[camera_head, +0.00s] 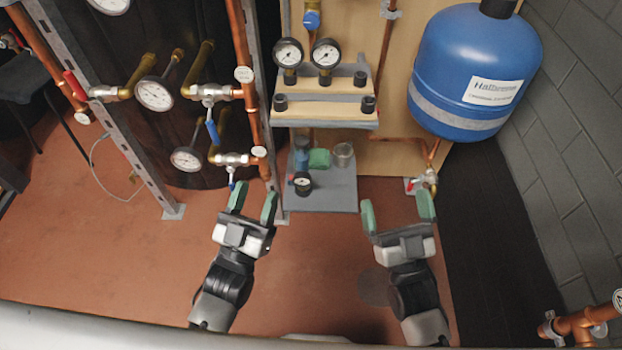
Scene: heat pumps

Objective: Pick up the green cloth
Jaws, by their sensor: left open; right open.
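The green cloth (319,159) is a small folded piece lying on a low grey shelf (330,196) at the picture's middle. A blue-capped bottle (301,152) stands to its left and a clear glass jar (342,154) to its right. My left gripper (253,202) is open and empty, below and left of the shelf in the picture. My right gripper (396,209) is open and empty, below and right of it. Both have green finger pads and are apart from the cloth.
A small gauge (302,182) sits at the grey shelf's front left. A wooden rack (322,108) with two gauges hangs above. Copper pipes (240,60) with valves run at left. A blue tank (475,75) is at upper right. The red floor (310,265) between my grippers is mostly clear.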

